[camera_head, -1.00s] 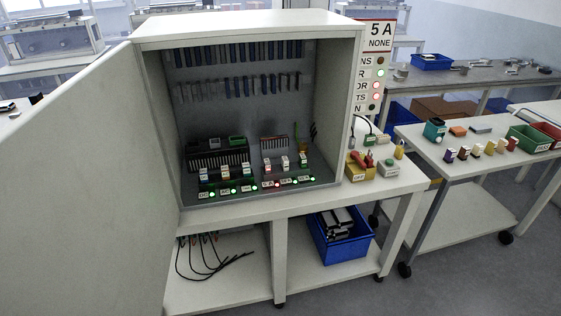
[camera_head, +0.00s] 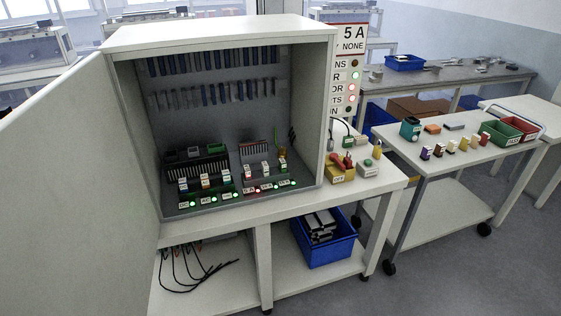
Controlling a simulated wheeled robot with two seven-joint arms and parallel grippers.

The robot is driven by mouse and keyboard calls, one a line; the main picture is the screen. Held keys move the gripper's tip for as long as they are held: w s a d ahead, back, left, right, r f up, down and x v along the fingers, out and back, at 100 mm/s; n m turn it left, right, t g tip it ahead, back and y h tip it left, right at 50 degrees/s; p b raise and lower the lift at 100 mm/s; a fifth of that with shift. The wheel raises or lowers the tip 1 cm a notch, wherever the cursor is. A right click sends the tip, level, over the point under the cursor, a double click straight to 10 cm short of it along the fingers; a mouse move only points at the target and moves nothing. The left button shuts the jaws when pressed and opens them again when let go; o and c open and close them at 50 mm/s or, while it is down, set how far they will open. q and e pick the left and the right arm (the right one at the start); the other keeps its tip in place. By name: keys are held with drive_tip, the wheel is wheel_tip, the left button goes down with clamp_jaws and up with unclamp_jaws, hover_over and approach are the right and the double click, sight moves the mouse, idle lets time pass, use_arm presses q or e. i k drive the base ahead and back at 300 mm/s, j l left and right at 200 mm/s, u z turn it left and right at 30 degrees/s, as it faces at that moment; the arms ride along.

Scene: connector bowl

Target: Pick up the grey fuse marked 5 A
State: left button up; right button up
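A row of several small fuse-like blocks (camera_head: 451,146) stands on the white cart (camera_head: 400,150) at the right. They have white parts with purple, orange, yellow and red colours. They are too small for me to read any marking or to tell which one is grey and marked 5 A. Other small blocks (camera_head: 208,181) sit in the panel inside the open cabinet (camera_head: 220,110), with green and red lights below them. A sign (camera_head: 349,39) beside the cabinet reads "5 A" and "NONE". Neither of my grippers shows in this view.
The cart also holds a teal device (camera_head: 410,129), an orange block (camera_head: 432,128), a green bin (camera_head: 500,133) and a red bin (camera_head: 519,125). A yellow holder (camera_head: 341,172) stands on the bench right of the cabinet. A blue crate (camera_head: 323,245) is on the lower shelf. Floor shows at the right.

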sight(247, 170)
drive_tip(key=i+l, duration=0.1)
drive_tip(key=i+l+u, duration=0.4)
drive_tip(key=i, duration=0.15)
drive_tip(key=i+l+u, duration=0.35)
drive_tip(key=i, duration=0.2)
